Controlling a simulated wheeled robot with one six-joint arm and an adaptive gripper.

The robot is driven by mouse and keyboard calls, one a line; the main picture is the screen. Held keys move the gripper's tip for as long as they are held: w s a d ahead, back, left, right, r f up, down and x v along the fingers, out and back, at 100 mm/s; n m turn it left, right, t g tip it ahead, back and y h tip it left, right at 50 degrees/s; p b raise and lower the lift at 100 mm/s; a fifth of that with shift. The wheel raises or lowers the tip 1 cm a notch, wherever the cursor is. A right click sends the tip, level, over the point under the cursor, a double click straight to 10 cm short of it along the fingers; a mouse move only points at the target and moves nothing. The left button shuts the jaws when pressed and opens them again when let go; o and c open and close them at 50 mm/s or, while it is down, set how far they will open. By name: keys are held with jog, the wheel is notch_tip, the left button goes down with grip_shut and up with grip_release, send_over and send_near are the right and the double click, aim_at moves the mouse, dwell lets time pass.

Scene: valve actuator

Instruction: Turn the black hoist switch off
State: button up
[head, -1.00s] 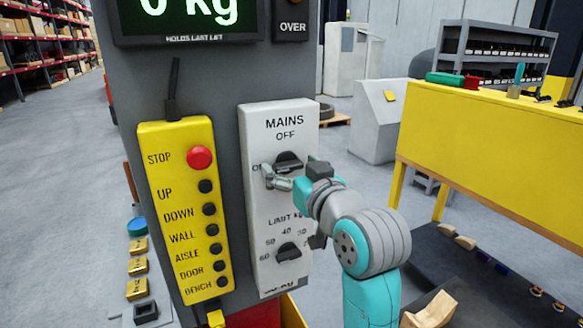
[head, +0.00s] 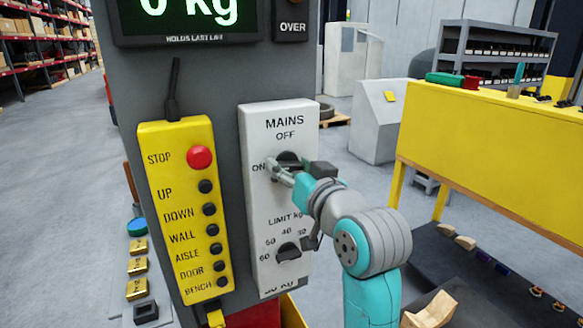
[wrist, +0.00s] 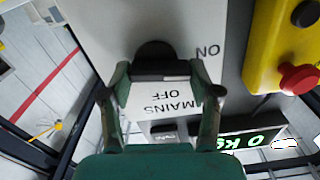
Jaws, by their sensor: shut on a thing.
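The black mains switch (head: 288,160) is a knob on the upper part of a white panel (head: 255,225), with OFF printed above it and ON to its left. My gripper (head: 279,170) is at the knob in the head view and covers part of it. In the wrist view the black knob (wrist: 154,55) sits between the two fingertips (wrist: 160,80), which are closed on its sides. The wrist view shows the panel upside down. I cannot tell exactly which way the knob points.
A second black knob (head: 288,252), labelled LIMIT kg, is lower on the panel. A yellow pendant (head: 185,215) with a red STOP button (head: 199,157) hangs to the left. A display (head: 190,18) is above. A yellow bench (head: 490,150) stands right.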

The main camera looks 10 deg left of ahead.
jog(key=m, duration=0.7)
jog(key=shift+w+d, duration=0.1)
jog(key=shift+d, duration=0.05)
jog(key=m, duration=0.3)
jog(key=shift+m, duration=0.4)
jog(key=shift+w+d+m, duration=0.1)
jog(key=shift+d+m, duration=0.05)
jog(key=shift+m, duration=1.95)
jog(key=o, duration=1.1)
jog(key=shift+o, duration=0.2)
jog(key=v, duration=1.2)
